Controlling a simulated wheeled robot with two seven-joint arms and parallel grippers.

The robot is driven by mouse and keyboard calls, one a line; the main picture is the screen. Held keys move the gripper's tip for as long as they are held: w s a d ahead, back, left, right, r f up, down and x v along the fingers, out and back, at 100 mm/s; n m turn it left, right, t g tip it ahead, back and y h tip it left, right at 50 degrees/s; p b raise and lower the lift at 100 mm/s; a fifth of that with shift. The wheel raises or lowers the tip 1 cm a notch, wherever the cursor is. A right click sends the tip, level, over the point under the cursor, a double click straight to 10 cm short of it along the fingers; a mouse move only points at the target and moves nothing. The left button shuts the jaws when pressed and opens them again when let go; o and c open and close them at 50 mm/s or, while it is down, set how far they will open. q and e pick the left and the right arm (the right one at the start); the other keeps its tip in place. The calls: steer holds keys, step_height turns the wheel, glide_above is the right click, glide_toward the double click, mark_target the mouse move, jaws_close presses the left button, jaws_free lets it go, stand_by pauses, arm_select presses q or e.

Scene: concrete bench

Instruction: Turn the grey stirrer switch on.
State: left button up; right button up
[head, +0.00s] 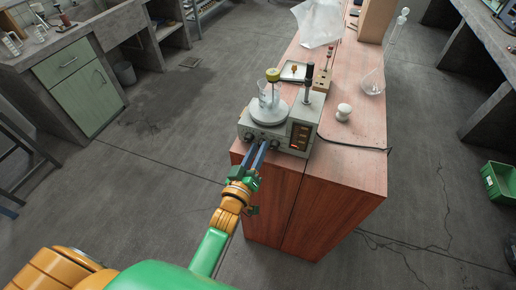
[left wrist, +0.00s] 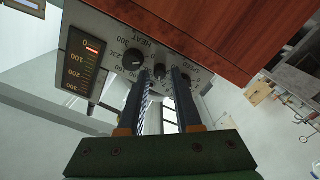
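The grey stirrer (head: 247,125) stands at the near end of the wooden cabinet top, with a glass beaker (head: 266,98) on its round plate. Its front panel (left wrist: 108,32) shows in the left wrist view with a HEAT knob (left wrist: 133,58), a SPEED knob (left wrist: 187,80) partly behind a finger, and a small dark switch (left wrist: 159,71) between them. My left gripper (head: 259,147) is at the panel. In the left wrist view its two fingers (left wrist: 161,78) are apart, with the switch in the gap between their tips. I cannot tell whether they touch it. My right gripper is out of view.
A display (left wrist: 86,62) left of the knobs has a red mark near 0. A white knob-shaped item (head: 343,112), a black cable (head: 355,147) and a glass flask (head: 373,83) are on the top right of the stirrer.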

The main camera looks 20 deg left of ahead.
arm_select(q)
steer(key=shift+w, duration=0.25)
jaws_close()
steer(key=shift+m, duration=0.4)
steer(key=m, duration=0.3)
steer(key=shift+m+p, duration=0.3)
steer(key=shift+m, duration=1.8)
steer(key=shift+f, duration=0.1)
